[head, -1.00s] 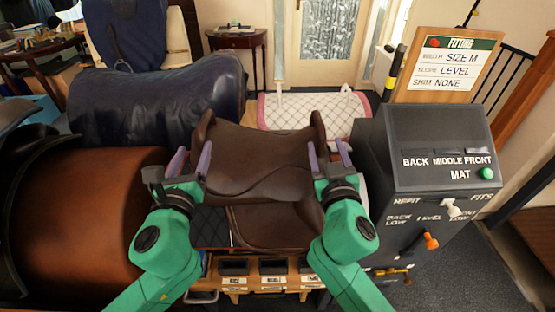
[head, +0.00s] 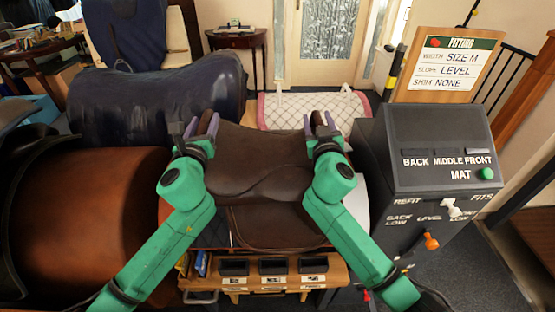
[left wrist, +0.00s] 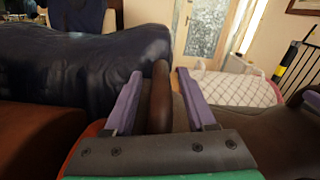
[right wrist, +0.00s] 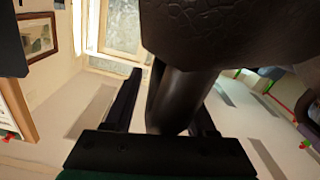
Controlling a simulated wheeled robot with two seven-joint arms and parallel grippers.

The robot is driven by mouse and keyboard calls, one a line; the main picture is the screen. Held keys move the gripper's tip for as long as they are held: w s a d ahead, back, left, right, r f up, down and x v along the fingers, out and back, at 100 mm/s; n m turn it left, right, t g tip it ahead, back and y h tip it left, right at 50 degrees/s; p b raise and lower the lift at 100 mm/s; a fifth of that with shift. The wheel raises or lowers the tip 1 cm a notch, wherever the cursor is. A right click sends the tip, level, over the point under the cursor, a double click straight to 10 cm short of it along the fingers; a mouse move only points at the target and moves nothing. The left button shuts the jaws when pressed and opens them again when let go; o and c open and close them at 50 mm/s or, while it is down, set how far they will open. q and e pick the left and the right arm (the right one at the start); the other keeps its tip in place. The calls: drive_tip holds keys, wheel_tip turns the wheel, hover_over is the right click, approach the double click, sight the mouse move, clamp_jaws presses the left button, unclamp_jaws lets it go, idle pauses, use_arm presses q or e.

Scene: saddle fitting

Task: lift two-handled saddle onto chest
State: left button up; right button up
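The brown leather saddle (head: 255,165) lies in the middle of the head view, with a raised end at its left and right. My left gripper (head: 203,124) is at the left raised end. In the left wrist view its purple fingers stand apart on both sides of the brown handle (left wrist: 161,98), with gaps showing. My right gripper (head: 324,124) is at the right raised end. In the right wrist view its fingers stand apart around a dark handle (right wrist: 183,98), which partly hides the right finger. I cannot tell which thing is the chest.
A brown rounded form (head: 85,215) is at left, a navy padded form (head: 150,105) behind it. A dark control box (head: 430,150) stands close at right. A white quilted roll (head: 290,112) lies behind the saddle. A wooden bin shelf (head: 330,275) is in front.

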use_arm(q)
clamp_jaws()
use_arm(e)
clamp_jaws()
idle(0.9)
